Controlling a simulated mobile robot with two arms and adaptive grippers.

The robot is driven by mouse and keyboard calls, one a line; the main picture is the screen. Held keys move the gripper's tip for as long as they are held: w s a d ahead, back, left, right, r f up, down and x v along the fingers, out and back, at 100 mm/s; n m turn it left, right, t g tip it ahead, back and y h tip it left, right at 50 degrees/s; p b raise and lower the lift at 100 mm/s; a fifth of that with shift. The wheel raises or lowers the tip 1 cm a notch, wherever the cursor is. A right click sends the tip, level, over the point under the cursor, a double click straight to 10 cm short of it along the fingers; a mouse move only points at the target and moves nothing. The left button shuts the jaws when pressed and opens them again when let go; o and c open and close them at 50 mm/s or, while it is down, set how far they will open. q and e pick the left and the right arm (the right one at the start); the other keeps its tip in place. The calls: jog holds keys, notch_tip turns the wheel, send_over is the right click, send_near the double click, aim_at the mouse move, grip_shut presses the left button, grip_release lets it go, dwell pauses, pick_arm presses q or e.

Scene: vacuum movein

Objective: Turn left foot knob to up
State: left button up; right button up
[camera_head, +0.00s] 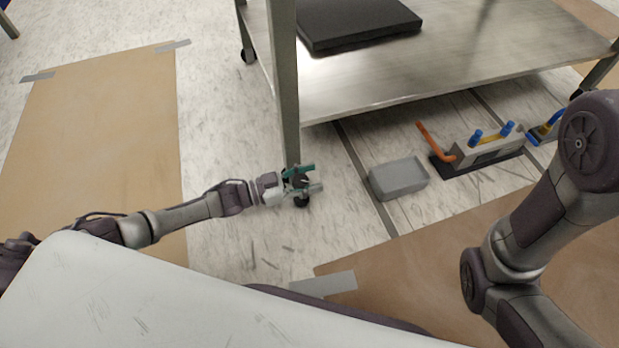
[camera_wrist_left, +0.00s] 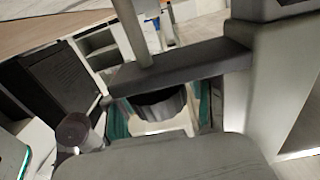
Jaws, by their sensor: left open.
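The left foot knob is the dark round part (camera_head: 302,181) at the foot of the metal cart's front left leg (camera_head: 284,90). My left gripper (camera_head: 316,178), with grey and teal fingers, is at this foot and partly hides it. The gripper is open. In the left wrist view its teal-padded fingers (camera_wrist_left: 160,118) stand on either side of a dark rounded part (camera_wrist_left: 158,103) beneath the leg. I cannot tell whether they touch it. The knob's setting cannot be read. My right arm shows at the right, but its gripper is out of frame.
The cart's lower shelf (camera_head: 400,85) overhangs the floor and carries a black flat box (camera_head: 358,20). Taped brown sheets (camera_head: 100,130) cover parts of the floor.

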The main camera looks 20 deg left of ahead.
pick_arm(q)
jog(key=c, duration=1)
jog(key=shift+o, duration=0.2)
jog(key=shift+s+a+n+t+y+p, duration=0.15)
jog(key=shift+n+t+y+p, duration=0.35)
jog(key=shift+p, duration=0.4)
jog(key=n+t+y+p, duration=0.2)
jog(key=shift+w+a+r+t+p, duration=0.1)
jog(key=shift+w+a+t+p, duration=0.1)
jog(key=shift+t+p, duration=0.15)
jog(key=shift+o, duration=0.2)
jog(key=n+t+y+p, duration=0.1)
jog(key=n+t+y, duration=0.1)
jog(key=shift+w+a+y+p, duration=0.15)
jog(key=shift+y+p, duration=0.25)
jog(key=shift+o, duration=0.2)
jog(key=shift+w+a+f+n+t+y+p, duration=0.15)
jog(key=shift+n+t+y+p, duration=0.15)
jog(key=shift+n+y, duration=0.2)
jog(key=shift+s+a+f+n+t+y+p, duration=0.1)
jog(key=shift+n+t+y+p, duration=0.15)
jog(key=shift+n+y, duration=0.25)
jog(key=shift+y, duration=0.4)
